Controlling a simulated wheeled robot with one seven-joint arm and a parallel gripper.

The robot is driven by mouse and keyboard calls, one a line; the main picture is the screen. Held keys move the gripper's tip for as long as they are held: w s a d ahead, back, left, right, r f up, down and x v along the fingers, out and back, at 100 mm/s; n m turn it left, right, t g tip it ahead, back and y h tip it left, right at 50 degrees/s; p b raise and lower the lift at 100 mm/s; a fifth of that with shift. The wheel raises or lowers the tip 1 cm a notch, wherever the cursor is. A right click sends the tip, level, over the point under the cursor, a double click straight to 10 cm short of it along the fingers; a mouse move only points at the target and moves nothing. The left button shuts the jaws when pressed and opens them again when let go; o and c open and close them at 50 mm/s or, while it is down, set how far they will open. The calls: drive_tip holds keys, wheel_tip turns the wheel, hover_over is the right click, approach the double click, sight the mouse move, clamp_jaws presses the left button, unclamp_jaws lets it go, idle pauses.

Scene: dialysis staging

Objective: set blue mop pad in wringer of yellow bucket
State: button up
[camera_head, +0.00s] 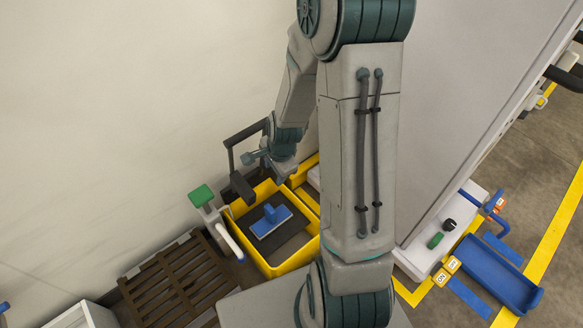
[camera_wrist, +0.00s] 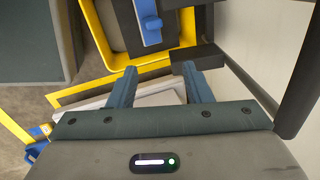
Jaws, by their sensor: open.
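The yellow bucket (camera_head: 309,249) stands on the floor by the wall, with a dark grey surface (camera_head: 285,244) inside its rim. The blue mop pad (camera_head: 270,221), a pale flat plate with a raised blue block, lies on that dark surface. In the wrist view the blue block of the mop pad (camera_wrist: 148,22) shows at the top, beyond my fingertips, inside the bucket's yellow rim (camera_wrist: 97,32). My gripper (camera_wrist: 158,80) is open with nothing between its fingers. In the head view my gripper (camera_head: 257,158) is above and behind the pad, apart from it.
A black bar frame (camera_head: 245,133) rises behind the bucket, close to my gripper. A green-topped white item (camera_head: 203,200) stands left of the bucket, beside a brown slatted pallet (camera_head: 170,290). A large grey cabinet (camera_head: 450,90) is to the right.

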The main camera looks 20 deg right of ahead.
drive_tip(key=s+a+r+n+g+h, duration=0.1)
drive_tip(key=s+r+n, duration=1.4)
drive_tip(key=r, duration=0.4)
drive_tip(key=shift+a+n, duration=0.15)
drive_tip(key=shift+n, duration=0.25)
